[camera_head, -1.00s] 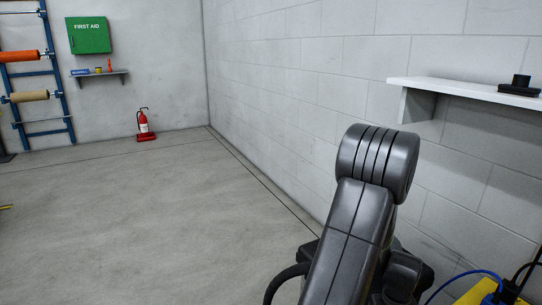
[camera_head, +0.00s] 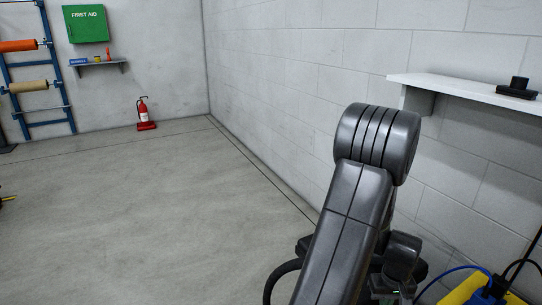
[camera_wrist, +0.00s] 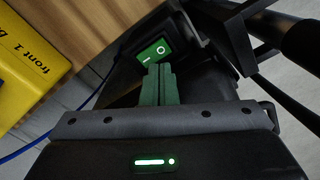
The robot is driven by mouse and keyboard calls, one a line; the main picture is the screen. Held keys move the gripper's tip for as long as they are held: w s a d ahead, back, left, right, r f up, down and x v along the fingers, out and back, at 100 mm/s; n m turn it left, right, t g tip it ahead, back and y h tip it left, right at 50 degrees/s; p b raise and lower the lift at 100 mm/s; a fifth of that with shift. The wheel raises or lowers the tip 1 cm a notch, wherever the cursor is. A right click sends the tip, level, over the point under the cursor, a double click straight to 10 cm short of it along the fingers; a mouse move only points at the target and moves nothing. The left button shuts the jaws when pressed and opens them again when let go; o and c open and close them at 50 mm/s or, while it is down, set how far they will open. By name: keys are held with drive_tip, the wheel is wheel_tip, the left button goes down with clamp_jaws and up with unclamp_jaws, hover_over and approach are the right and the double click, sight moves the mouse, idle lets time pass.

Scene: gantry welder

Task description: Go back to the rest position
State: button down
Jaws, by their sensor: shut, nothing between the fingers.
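My gripper (camera_wrist: 158,84) shows in the wrist view as two green fingers pressed together, with nothing between them. A green rocker switch (camera_wrist: 153,50), marked I and O, sits in a black housing just beyond the fingertips. I cannot tell whether the fingertips touch it. In the head view my dark arm rises at the right of centre, bent at its upper joint. The gripper's fingers cannot be made out there.
A yellow block (camera_wrist: 30,62) with printed lettering lies left of the fingers, near a wooden surface (camera_wrist: 95,25). A white shelf (camera_head: 440,87) juts from the right wall, holding a black object (camera_head: 517,88). A fire extinguisher (camera_head: 144,113) stands far back. The left floor is mostly clear.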

wheel_tip(320, 180, down, 6)
drive_tip(key=b, duration=0.4)
drive_tip(key=shift+f, duration=0.25)
wheel_tip(320, 180, up, 10)
drive_tip(key=p, duration=0.7)
